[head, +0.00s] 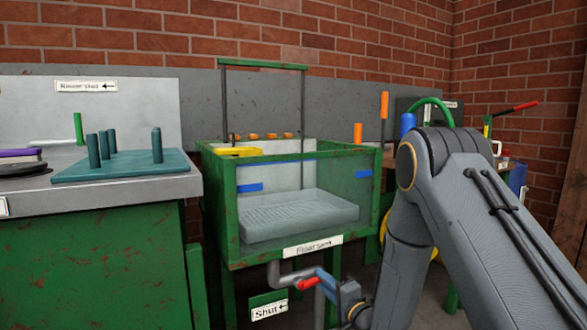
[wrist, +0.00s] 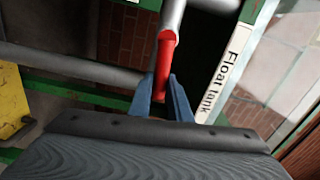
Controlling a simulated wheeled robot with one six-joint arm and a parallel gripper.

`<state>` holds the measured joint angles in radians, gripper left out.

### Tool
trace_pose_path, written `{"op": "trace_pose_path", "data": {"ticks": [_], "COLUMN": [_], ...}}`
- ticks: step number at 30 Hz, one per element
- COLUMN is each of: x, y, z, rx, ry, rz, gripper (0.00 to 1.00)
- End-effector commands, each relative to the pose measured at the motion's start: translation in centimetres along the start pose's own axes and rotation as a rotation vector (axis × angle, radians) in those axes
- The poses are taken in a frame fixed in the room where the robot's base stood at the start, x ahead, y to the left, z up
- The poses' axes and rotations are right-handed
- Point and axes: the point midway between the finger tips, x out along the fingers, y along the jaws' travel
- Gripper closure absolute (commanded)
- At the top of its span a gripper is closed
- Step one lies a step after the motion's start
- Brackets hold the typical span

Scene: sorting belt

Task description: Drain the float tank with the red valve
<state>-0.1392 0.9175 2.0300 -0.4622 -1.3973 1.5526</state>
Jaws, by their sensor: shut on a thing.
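The float tank (head: 232,215) is a green-framed, clear-walled tank at the middle of the head view, with blue marks on its walls. A pale grey ribbed block or tray (head: 300,217) sits inside it. The red valve handle (head: 308,283) is on the grey pipe (head: 285,274) under the tank. My gripper (head: 329,283) reaches in from the right and is shut on the handle. In the wrist view the red handle (wrist: 165,75) runs between the blue fingers of my gripper (wrist: 163,98). The tank's label (wrist: 223,75) shows beside it.
A "Shut" sign (head: 268,311) with an arrow hangs below the valve. A grey-topped green bench (head: 90,250) with a teal peg board (head: 125,168) stands at left. A yellow piece (head: 240,151) lies at the tank's rim. My arm covers much of the right side.

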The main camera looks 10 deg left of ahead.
Motion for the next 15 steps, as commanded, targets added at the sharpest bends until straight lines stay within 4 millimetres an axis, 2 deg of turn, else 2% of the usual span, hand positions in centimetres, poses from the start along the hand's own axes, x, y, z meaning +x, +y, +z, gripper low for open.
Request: {"op": "trace_pose_path", "data": {"ticks": [3,7,15], "x": [0.07,0.11,0.14], "y": [-1.07,-1.53,-1.49], "z": [0.28,0.31,0.28], "rx": [-0.106,-0.194,-0.216], "ry": [-0.005,-0.004,-0.004], "rz": [-0.002,-0.003,-0.003], "gripper": [1.00,1.00,1.00]}}
